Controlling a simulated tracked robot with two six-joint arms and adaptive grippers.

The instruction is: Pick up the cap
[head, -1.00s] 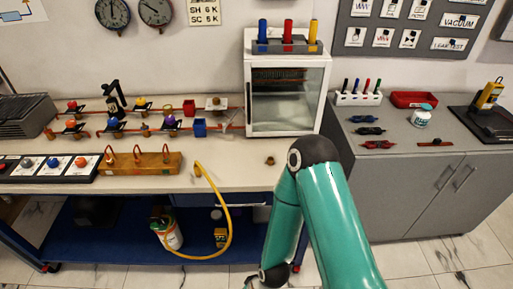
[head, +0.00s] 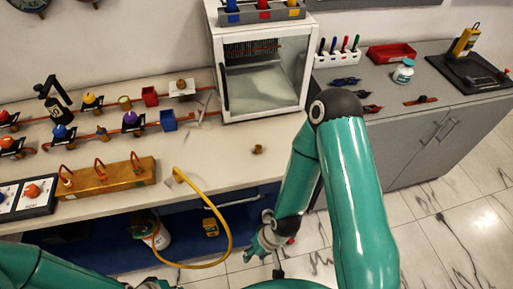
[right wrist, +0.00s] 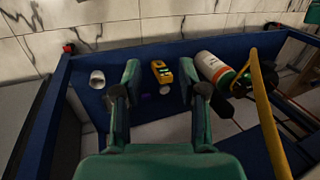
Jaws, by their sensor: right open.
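A small brass piece (head: 257,149), which looks like the cap, sits on the white bench top (head: 225,160) near its front edge, in the head view. My right gripper (head: 258,246) is below and in front of the bench edge, well apart from the brass piece. In the right wrist view my right gripper (right wrist: 158,88) has its fingers spread with nothing held between them; it faces the blue lower shelf, and the brass piece does not show there. My left arm comes in at the bottom left of the head view; its gripper is at the picture's edge and unclear.
A yellow hose (head: 222,215) hangs in a loop off the bench front, left of my right gripper. A cylinder (right wrist: 215,70) and a yellow meter (right wrist: 162,72) are on the lower shelf. A glass-fronted cabinet (head: 262,75) stands behind the brass piece. Bench space around that piece is clear.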

